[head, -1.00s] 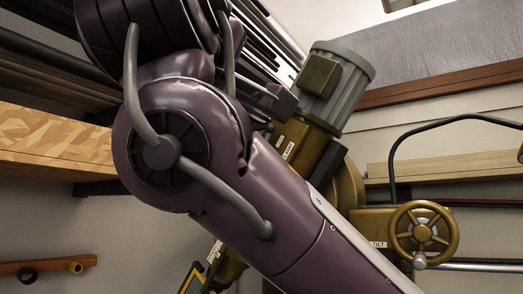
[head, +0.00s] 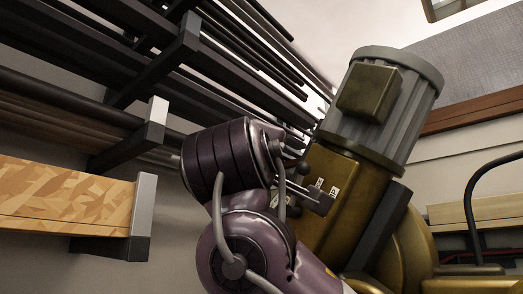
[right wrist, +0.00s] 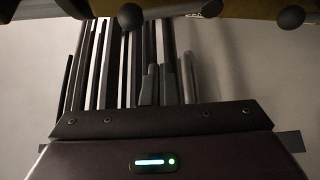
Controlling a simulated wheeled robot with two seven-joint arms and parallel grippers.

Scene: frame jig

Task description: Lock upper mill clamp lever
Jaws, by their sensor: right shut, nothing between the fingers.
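The gold mill head (head: 335,215) with its grey ribbed motor (head: 415,105) stands right of centre in the head view. Dark round lever knobs (head: 303,168) show between its left side and my arm. In the right wrist view, several round black knobs (right wrist: 130,16) hang below a gold edge (right wrist: 240,8) at the top; I cannot tell which belongs to the upper clamp lever. My right gripper (right wrist: 156,83) is shut and empty, below the knobs and apart from them in the picture. In the head view my purple wrist hides part of the mill. My left gripper is out of view.
Dark metal bars on a rack (head: 150,60) fill the upper left, behind my wrist. A wooden board (head: 65,200) rests on a bracket (head: 143,215) at the left. A black curved handle (head: 470,200) stands at the right. Small white labels (head: 334,192) are on the mill.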

